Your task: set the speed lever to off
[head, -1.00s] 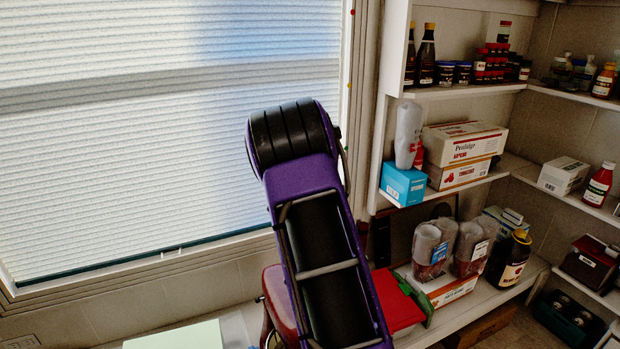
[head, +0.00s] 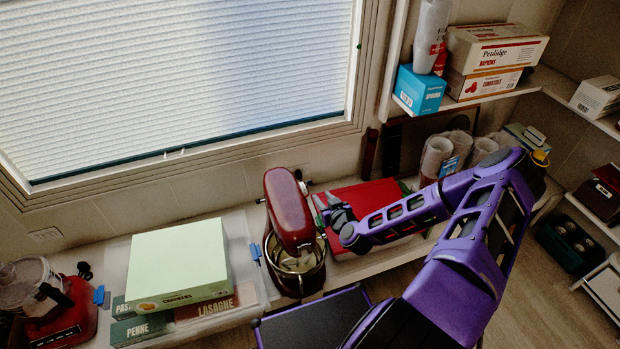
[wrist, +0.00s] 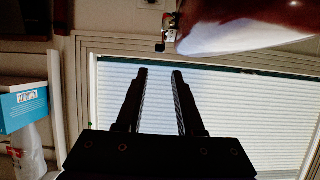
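The red stand mixer (head: 288,208) stands on the counter below the window, its steel bowl (head: 297,268) under the head. My gripper (head: 322,208) is at the right side of the mixer head, very close to it. In the wrist view my gripper (wrist: 160,72) is open, with nothing between its two dark fingers. The mixer head (wrist: 245,32) fills the upper right there, partly washed out by glare. A small metal part with a dark tip (wrist: 160,47) lies just beyond the fingertips; it may be the speed lever. I cannot tell the lever's setting.
A pale green crackers box (head: 180,262) lies on other boxes in a clear bin left of the mixer. A red appliance (head: 65,315) stands farther left. A red flat item (head: 365,205) lies behind my forearm. Shelves with boxes (head: 495,50) rise at the right.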

